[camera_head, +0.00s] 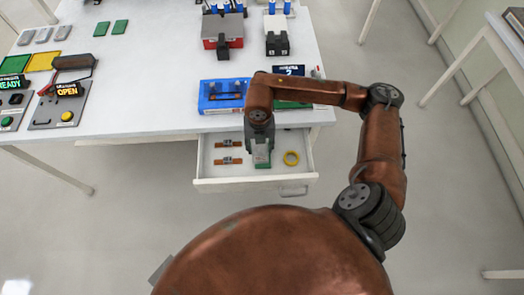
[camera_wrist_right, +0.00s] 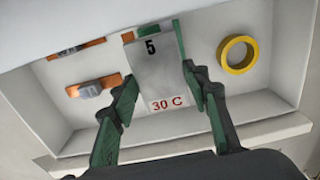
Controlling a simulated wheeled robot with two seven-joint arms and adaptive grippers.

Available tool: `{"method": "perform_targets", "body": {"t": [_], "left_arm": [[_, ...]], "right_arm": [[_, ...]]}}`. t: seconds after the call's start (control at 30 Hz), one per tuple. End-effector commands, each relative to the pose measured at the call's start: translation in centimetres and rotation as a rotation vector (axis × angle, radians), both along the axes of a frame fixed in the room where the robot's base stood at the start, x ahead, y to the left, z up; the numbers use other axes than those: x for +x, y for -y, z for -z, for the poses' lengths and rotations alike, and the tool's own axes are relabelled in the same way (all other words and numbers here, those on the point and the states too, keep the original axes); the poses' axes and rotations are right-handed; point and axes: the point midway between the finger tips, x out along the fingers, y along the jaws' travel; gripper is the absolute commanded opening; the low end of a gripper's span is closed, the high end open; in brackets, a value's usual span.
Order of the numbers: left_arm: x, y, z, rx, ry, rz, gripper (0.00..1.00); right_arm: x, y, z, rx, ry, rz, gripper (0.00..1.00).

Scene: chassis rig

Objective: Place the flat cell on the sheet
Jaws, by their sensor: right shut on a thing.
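My right gripper (camera_head: 262,150) reaches down into the open drawer (camera_head: 250,181). In the right wrist view the gripper (camera_wrist_right: 160,78) is shut on a flat grey piece (camera_wrist_right: 155,65) marked "5" and "30 C", likely the flat cell. Only a little of this piece (camera_head: 262,160) shows in the head view. A yellow sheet (camera_head: 43,61) and a green sheet (camera_head: 14,64) lie at the table's left; I cannot tell which is meant. My left gripper is out of view.
The drawer also holds two orange-and-grey parts (camera_wrist_right: 97,85) and a yellow ring (camera_wrist_right: 237,54). A blue tray (camera_head: 222,96) stands on the table above the drawer. Panels reading "OPEN" (camera_head: 68,92) and "READY" (camera_head: 12,85) stand at left. The table's middle is clear.

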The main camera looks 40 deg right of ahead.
Motion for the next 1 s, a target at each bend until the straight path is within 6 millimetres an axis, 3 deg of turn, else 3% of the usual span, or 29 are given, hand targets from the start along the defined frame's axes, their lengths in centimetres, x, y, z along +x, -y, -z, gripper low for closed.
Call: {"method": "perform_targets", "body": {"t": [0.23,0.4,0.8,0.83,1.0], "left_arm": [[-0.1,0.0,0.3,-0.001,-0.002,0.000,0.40],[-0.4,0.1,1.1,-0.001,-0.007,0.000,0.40],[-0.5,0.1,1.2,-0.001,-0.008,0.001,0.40],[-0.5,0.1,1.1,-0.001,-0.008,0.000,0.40],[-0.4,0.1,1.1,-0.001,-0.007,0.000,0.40]], "right_arm": [[-0.3,1.3,1.5,-0.002,-0.001,0.003,0.00],[-0.3,1.1,4.2,0.000,-0.002,0.001,0.00],[-0.3,1.1,4.6,0.001,0.001,0.000,0.00],[-0.3,1.0,4.6,0.000,0.000,0.000,0.44],[-0.3,1.0,4.6,0.000,0.000,0.000,0.56]]}}
